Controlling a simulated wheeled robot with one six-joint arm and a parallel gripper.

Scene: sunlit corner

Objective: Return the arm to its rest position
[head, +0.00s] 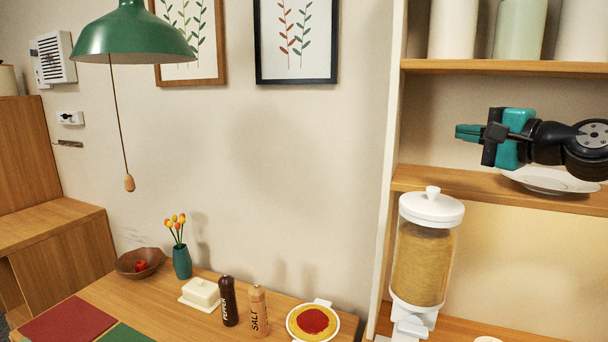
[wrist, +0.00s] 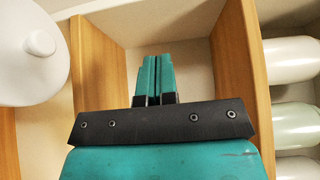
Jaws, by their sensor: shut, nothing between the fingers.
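My gripper (head: 468,132) is at the right of the head view, with my black arm behind it. Its teal fingers point left and are shut with nothing between them. It is in front of the shelf unit, above the middle shelf board (head: 450,182). In the wrist view the two teal fingers of my gripper (wrist: 152,80) lie together, between two wooden shelf boards.
A plate (head: 550,181) sits on the middle shelf, partly behind my arm. A dispenser with a white lid (head: 431,208) stands below; its lid shows in the wrist view (wrist: 30,45). Canisters (head: 520,28) fill the upper shelf. A green lamp (head: 134,32) hangs left.

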